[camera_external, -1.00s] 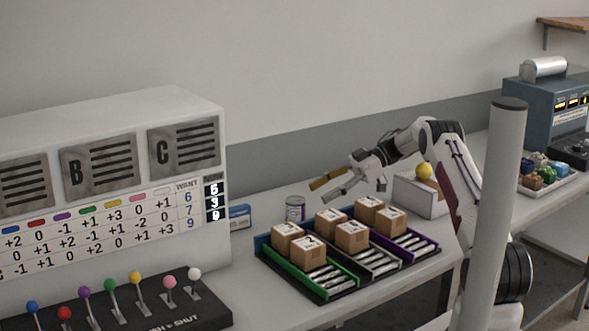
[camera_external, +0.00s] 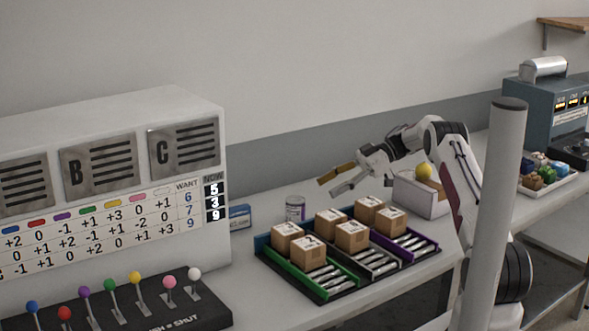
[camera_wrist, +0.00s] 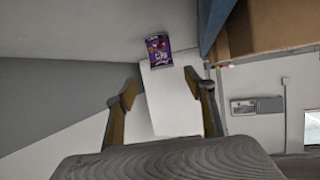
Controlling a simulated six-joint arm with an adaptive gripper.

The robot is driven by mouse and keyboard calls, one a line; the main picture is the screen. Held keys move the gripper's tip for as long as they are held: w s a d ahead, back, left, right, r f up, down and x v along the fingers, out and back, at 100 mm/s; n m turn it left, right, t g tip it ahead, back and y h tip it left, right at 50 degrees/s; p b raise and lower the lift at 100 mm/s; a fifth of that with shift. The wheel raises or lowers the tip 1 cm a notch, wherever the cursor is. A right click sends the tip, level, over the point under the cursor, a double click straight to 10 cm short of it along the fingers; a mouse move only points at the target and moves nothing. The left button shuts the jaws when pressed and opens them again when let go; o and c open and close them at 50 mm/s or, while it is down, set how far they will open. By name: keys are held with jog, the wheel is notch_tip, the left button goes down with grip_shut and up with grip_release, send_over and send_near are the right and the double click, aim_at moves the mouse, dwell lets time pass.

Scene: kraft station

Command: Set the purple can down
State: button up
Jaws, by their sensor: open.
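The purple can (camera_external: 295,208) stands upright on the bench behind the left end of the box tray. In the wrist view the purple can (camera_wrist: 158,50) shows its purple label, beyond the fingertips and apart from them. My gripper (camera_external: 330,184) is open and empty, in the air above and to the right of the can. In the wrist view my gripper (camera_wrist: 163,90) has its two fingers wide apart with nothing between them.
A tray (camera_external: 345,290) with green, grey and purple lanes holds several cardboard boxes in front of the can. A blue box (camera_external: 239,217) stands left of the can, beside the large panel (camera_external: 110,130). A yellow ball (camera_external: 424,171) rests on a white box (camera_external: 418,195) at the right.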

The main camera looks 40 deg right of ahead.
jog(key=w+a+r+m+t+h, duration=0.15)
jog(key=w+r+t, duration=0.35)
jog(key=r, duration=0.6)
jog(key=w+a+r+m+t+h, duration=0.15)
jog(key=w+a+r+t, duration=0.35)
jog(key=r, duration=0.7)
jog(key=s+d+r+m+t+h, duration=0.2)
jog(key=s+r+m+h, duration=0.15)
jog(key=r, duration=0.35)
jog(key=s+d+r+m+t+h, duration=0.2)
jog(key=d+r+m+h, duration=0.1)
jog(key=r+h, duration=0.25)
jog(key=s+f+m+g+h, duration=0.3)
jog(key=s+m+g+h, duration=0.15)
jog(key=s, duration=1.35)
jog(key=s+a+f+g+y, duration=0.1)
jog(key=s+a+f+g, duration=0.1)
jog(key=s+f, duration=0.4)
jog(key=s+a+f+g+y, duration=0.1)
jog(key=s+a+f, duration=0.4)
jog(key=s, duration=0.8)
jog(key=s+a+f+m+g+y, duration=0.1)
jog(key=s+a+f+g, duration=0.2)
jog(key=s+f, duration=0.5)
jog(key=s+g, duration=0.1)
jog(key=s, duration=0.1)
jog(key=shift+s+a, duration=0.15)
jog(key=shift+s, duration=0.2)
